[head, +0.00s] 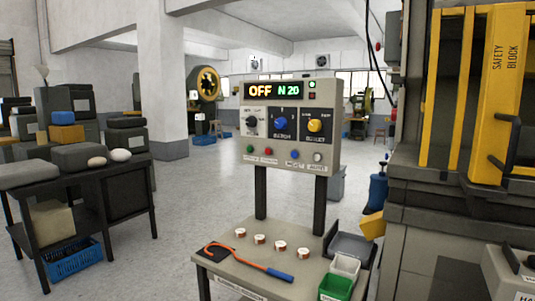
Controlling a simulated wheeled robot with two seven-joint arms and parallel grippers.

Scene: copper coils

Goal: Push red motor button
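The control panel (291,139) is a beige box on two dark posts at the back of a small table. Its display (286,91) reads "OFF" in orange and "N 20" in green. A small red button (268,151) sits in the panel's bottom row, between a green button (250,148) and a blue button (294,155). The label under the red button is too small to read. A white button (317,157) is at the right end of the row. Neither of my grippers is in view.
The small table (231,263) holds several copper coils (281,246), a hooked tool with a blue handle (279,275), and white and green bins (336,286). A yellow-barred machine (497,100) stands close on the right. A dark bench (115,171) is at left. Floor between is clear.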

